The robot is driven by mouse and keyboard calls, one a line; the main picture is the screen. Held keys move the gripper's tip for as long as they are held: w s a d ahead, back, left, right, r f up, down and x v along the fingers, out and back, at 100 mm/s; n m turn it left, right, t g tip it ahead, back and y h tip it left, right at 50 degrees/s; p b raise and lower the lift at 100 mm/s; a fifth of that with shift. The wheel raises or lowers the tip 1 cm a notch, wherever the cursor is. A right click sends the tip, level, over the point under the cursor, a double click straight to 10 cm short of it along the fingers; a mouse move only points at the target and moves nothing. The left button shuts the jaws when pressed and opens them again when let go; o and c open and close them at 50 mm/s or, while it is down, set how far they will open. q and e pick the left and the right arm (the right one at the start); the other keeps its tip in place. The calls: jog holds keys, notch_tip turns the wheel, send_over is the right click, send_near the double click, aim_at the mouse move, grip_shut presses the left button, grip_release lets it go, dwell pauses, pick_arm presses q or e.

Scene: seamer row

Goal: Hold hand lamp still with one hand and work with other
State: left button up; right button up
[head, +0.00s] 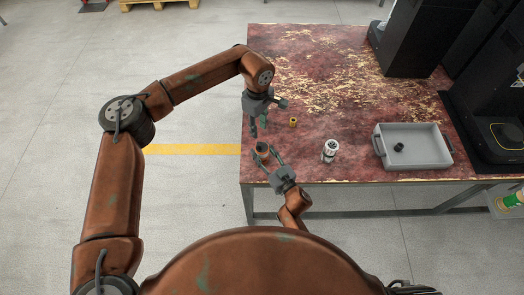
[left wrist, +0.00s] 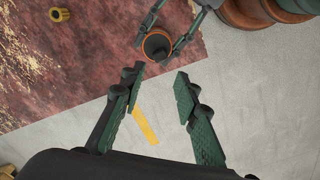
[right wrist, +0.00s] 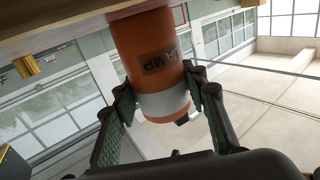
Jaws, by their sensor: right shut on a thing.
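The hand lamp is an orange cylinder with a grey band and the word LAMP in the right wrist view (right wrist: 150,58). In the head view the lamp (head: 262,148) is by the table's left front edge. In the left wrist view its orange rim (left wrist: 146,47) surrounds a dark end. My right gripper (head: 268,160) is shut on the lamp, one finger on each side. My left gripper (head: 259,127) is open and empty, close beside the lamp in the head view; its fingers (left wrist: 157,78) are apart, with nothing between them.
On the worn red table (head: 320,95) stand a small brass ribbed part (head: 293,122) and a white-and-grey cylinder (head: 330,150). A grey tray (head: 433,163) holds a small black part (head: 398,147). Black machines (head: 415,40) stand at the right. The table's back middle is clear.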

pick_arm(q)
jog(key=shift+s+f+h, duration=0.2)
jog(key=shift+f+h, duration=0.1)
jog(key=shift+f, duration=0.05)
jog(key=c, duration=0.4)
jog(key=a+f+n+h, duration=0.1)
jog(key=s+f+n+g+h, duration=0.1)
jog(key=shift+a+h, duration=0.4)
grip_shut()
jog(key=a+n+t+h, duration=0.2)
jog(key=a+n+h, duration=0.3)
jog(key=a, duration=0.8)
jog(key=shift+f+n+h, duration=0.15)
jog(key=shift+n+h, duration=0.15)
jog(key=shift+n, duration=0.5)
